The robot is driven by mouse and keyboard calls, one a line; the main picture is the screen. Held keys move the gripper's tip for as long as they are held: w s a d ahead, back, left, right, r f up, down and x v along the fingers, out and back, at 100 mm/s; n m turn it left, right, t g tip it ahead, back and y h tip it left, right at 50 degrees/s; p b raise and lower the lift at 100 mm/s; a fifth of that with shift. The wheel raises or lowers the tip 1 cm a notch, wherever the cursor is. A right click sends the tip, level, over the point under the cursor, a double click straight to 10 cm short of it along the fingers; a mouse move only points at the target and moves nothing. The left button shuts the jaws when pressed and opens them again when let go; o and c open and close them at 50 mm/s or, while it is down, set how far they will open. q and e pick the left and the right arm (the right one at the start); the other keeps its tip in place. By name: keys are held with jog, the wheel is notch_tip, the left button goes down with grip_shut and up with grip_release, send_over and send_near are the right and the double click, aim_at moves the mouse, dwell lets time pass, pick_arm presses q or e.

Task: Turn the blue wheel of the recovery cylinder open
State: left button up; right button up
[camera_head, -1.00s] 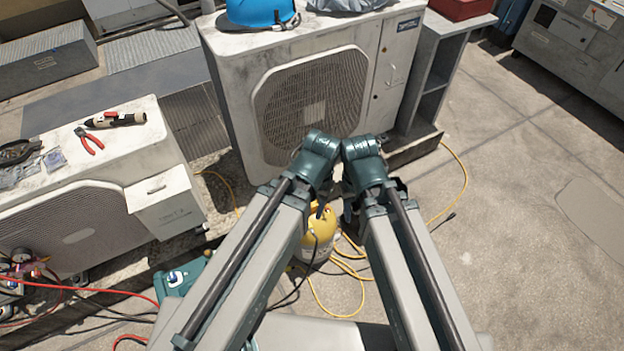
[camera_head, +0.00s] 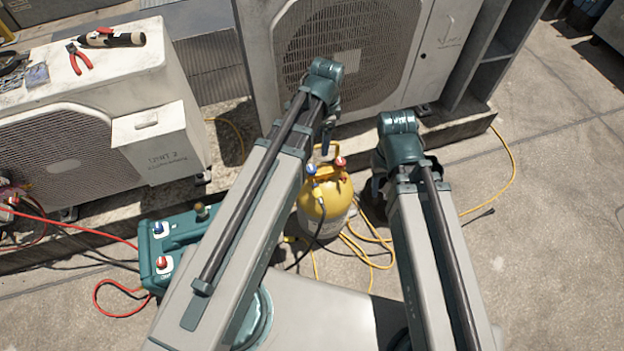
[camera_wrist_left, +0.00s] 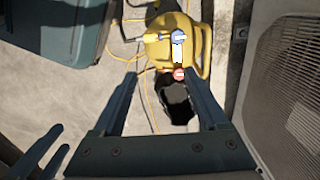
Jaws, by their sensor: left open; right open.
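The yellow recovery cylinder (camera_head: 325,208) stands on the roof floor in the middle of the head view. On its top are a blue wheel (camera_head: 312,169) and a red wheel (camera_head: 340,162). The left wrist view shows the blue wheel (camera_wrist_left: 179,37) ahead of my left gripper (camera_wrist_left: 160,77), with the red wheel (camera_wrist_left: 179,73) nearer, between the fingertip lines.
A teal machine (camera_head: 180,238) with its own blue and red knobs stands left of the cylinder. Yellow hoses (camera_head: 370,246) lie around the cylinder's foot. A condenser (camera_head: 440,60) stands behind, another (camera_head: 85,140) at left with pliers (camera_head: 78,60) on it.

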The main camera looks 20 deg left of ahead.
pick_arm(q)
jog(key=m+b, duration=0.2)
jog(key=b, duration=0.2)
send_over(312, 168)
notch_tip(312, 168, down, 6)
jog(key=shift+s+f+m, duration=0.1)
jog(key=shift+f+m, duration=0.15)
jog(key=shift+m, duration=0.15)
pick_arm(e)
notch_tip(312, 168, down, 6)
jog(key=shift+f, duration=0.25)
pick_arm(q)
jog(key=shift+f, duration=0.1)
pick_arm(e)
jog(key=shift+f, duration=0.1)
pick_arm(q)
notch_tip(312, 168, down, 14)
jog(key=b, duration=1.4)
jog(key=shift+r, duration=0.2)
pick_arm(e)
notch_tip(312, 168, down, 14)
jog(key=shift+r, duration=0.2)
pick_arm(q)
grip_shut()
